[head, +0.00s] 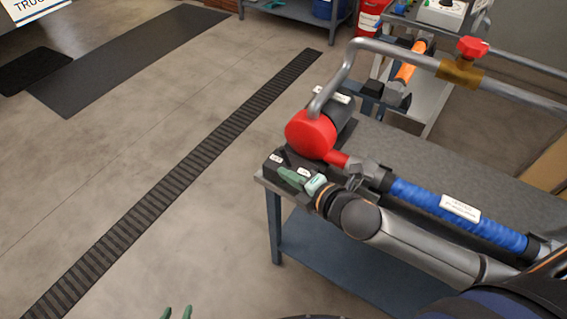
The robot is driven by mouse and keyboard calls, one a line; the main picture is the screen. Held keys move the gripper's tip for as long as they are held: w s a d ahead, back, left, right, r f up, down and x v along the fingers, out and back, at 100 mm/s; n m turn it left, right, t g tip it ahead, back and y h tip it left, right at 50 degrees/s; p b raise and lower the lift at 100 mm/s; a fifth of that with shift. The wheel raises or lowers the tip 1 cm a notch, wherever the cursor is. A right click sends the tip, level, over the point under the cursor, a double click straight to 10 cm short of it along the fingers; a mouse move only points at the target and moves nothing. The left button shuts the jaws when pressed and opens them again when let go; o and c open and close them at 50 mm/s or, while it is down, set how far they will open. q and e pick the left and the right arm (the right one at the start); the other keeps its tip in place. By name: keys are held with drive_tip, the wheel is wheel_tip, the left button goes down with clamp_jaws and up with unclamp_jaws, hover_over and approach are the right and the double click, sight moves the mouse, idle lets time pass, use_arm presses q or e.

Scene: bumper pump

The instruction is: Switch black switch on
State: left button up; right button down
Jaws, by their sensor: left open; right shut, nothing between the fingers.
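A red and black pump (311,134) stands at the left end of a grey bench. At its foot is a black box (271,168) with small white labels. A small dark part on the box top may be the black switch, but it is too small to tell its position. My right gripper (284,174), with green fingers, is shut and empty at the box, covering part of it. I cannot tell whether it touches the box. My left gripper (177,313) is open and empty at the bottom edge, with only its green fingertips showing, well away from the bench.
A blue hose (430,203) runs along the bench (408,150) to the pump's red outlet. A grey pipe (400,50) with a red valve handle (472,46) arches above. A floor drain grate (185,172) and open floor lie left of the bench.

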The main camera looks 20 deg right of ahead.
sight(286, 158)
drive_tip(key=b+x, duration=0.1)
drive_tip(key=x, duration=0.8)
drive_tip(key=shift+w+f, duration=0.1)
drive_tip(key=shift+w, duration=0.2)
drive_tip(key=d, duration=0.1)
drive_tip(key=s+d+r, duration=0.1)
drive_tip(key=d, duration=0.1)
drive_tip(key=shift+s+r+p, duration=0.1)
drive_tip(key=shift+r+p, duration=0.05)
drive_tip(key=shift+p, duration=0.25)
drive_tip(key=shift+d, duration=0.15)
drive_tip(key=shift+s+d+b, duration=0.1)
drive_tip(key=shift+b, duration=0.4)
drive_tip(key=shift+t, duration=0.3)
drive_tip(key=shift+y, duration=0.3)
